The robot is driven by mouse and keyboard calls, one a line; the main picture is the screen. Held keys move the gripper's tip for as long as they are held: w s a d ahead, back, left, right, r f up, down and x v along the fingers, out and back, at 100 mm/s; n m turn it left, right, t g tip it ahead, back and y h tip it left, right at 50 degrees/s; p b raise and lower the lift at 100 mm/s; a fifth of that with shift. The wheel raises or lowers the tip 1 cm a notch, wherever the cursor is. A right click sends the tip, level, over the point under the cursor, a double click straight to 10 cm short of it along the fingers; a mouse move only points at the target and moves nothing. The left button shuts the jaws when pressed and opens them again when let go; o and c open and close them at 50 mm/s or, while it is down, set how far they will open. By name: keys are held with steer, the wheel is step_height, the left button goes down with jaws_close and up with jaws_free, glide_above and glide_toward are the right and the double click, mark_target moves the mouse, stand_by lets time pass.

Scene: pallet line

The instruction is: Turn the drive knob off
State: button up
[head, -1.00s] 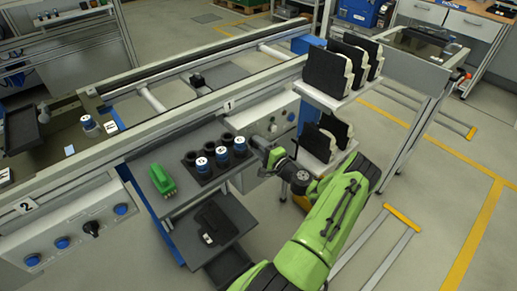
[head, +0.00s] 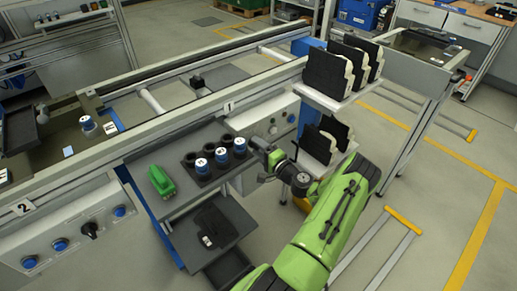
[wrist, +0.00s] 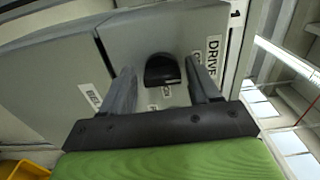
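The drive knob (wrist: 162,69) is dark and rounded, on a grey panel (wrist: 135,45) beside a label reading DRIVE in the wrist view. My gripper (wrist: 160,72) is open there, with one finger on each side of the knob. The right finger looks very close to it; I cannot tell whether it touches. In the head view my gripper (head: 262,150) is at the front panel of station 1, and the knob is hidden behind it. The knob's pointer and set position cannot be read.
A rack with black parts (head: 325,75) stands close to the right. Another control panel (head: 75,240) is at lower left.

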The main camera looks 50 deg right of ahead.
steer(key=shift+o, duration=0.5)
steer(key=shift+s, duration=0.1)
steer(key=p+v, duration=0.3)
steer(key=v, duration=1.2)
steer(key=shift+s, duration=0.3)
steer(key=shift+r, duration=0.1)
